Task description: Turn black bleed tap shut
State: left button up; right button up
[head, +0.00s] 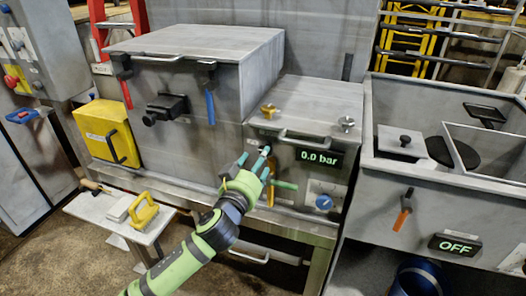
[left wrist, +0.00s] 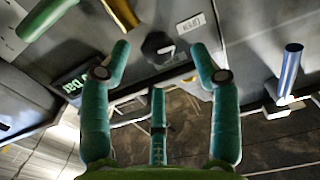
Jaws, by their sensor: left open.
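In the left wrist view a black tap knob (left wrist: 158,46) with a small white mark sits on the grey panel, between the tips of my left gripper's outer fingers. Contact is not clear. A white label (left wrist: 190,24) is beside it. My right gripper is not in view.
A 0.0 bar display (head: 319,157) and blue dial (head: 324,202) are right of my gripper. A yellow lever (left wrist: 122,12) and a green lever (left wrist: 46,18) are near the tap. A blue handle (head: 210,106) hangs on the left box. A bar handle (head: 303,141) crosses the cabinet front.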

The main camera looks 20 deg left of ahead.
pick_arm(q)
jog(key=shift+w+d+p, duration=0.15)
jog(key=shift+w+p, duration=0.05)
jog(key=shift+w, duration=1)
jog(key=shift+w+d+p, duration=0.1)
jog(key=shift+w+p, duration=0.05)
jog(key=shift+w, duration=1)
jog(key=shift+f, duration=0.1)
jog(key=c, duration=1.1)
